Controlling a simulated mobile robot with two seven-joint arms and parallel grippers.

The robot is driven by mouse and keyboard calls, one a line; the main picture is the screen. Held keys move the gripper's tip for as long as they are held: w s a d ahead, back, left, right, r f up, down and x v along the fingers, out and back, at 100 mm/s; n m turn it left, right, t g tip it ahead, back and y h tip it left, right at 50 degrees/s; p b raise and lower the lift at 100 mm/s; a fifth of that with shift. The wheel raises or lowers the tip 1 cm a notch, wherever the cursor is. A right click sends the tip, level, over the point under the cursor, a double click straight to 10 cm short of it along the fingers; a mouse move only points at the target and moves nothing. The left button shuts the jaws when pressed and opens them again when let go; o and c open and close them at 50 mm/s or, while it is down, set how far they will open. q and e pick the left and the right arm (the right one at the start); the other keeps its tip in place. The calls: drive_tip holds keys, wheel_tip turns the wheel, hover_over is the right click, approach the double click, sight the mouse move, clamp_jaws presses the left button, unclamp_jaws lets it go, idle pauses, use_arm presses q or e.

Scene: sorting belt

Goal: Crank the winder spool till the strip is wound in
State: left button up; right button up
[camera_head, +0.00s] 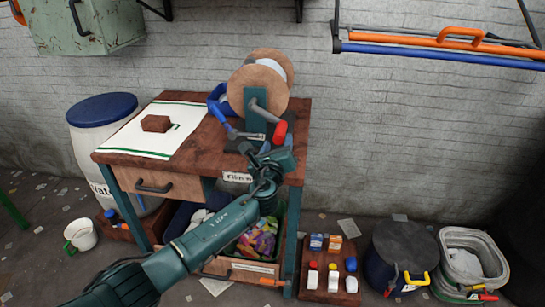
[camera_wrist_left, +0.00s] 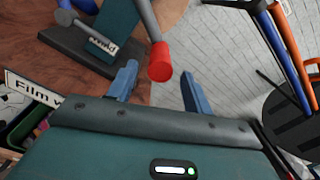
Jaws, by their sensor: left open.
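The winder spool (camera_head: 257,78) stands on the back right of the wooden bench, with round tan flanges and a pale core. Its green stand and dark base also show in the left wrist view (camera_wrist_left: 85,52). A grey crank arm ends in a red handle (camera_head: 280,131), which hangs low at the front. My left gripper (camera_wrist_left: 160,85) is open, with its blue fingers on either side of the red handle (camera_wrist_left: 160,62) in the wrist view. I cannot tell whether they touch it. A blue strip (camera_head: 217,102) hangs at the spool's left side. My right gripper is not in view.
A brown block (camera_head: 156,124) lies on a white cloth (camera_head: 138,138) on the bench. A blue-lidded barrel (camera_head: 88,128) stands left. Bins (camera_head: 470,258) and a board of small bottles (camera_head: 331,290) stand on the floor to the right. An orange and blue rack (camera_head: 440,48) hangs upper right.

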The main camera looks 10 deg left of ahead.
use_arm(q)
drive_tip(key=s, duration=0.8)
drive_tip(key=shift+a+p, duration=0.15)
drive_tip(key=shift+p, duration=0.2)
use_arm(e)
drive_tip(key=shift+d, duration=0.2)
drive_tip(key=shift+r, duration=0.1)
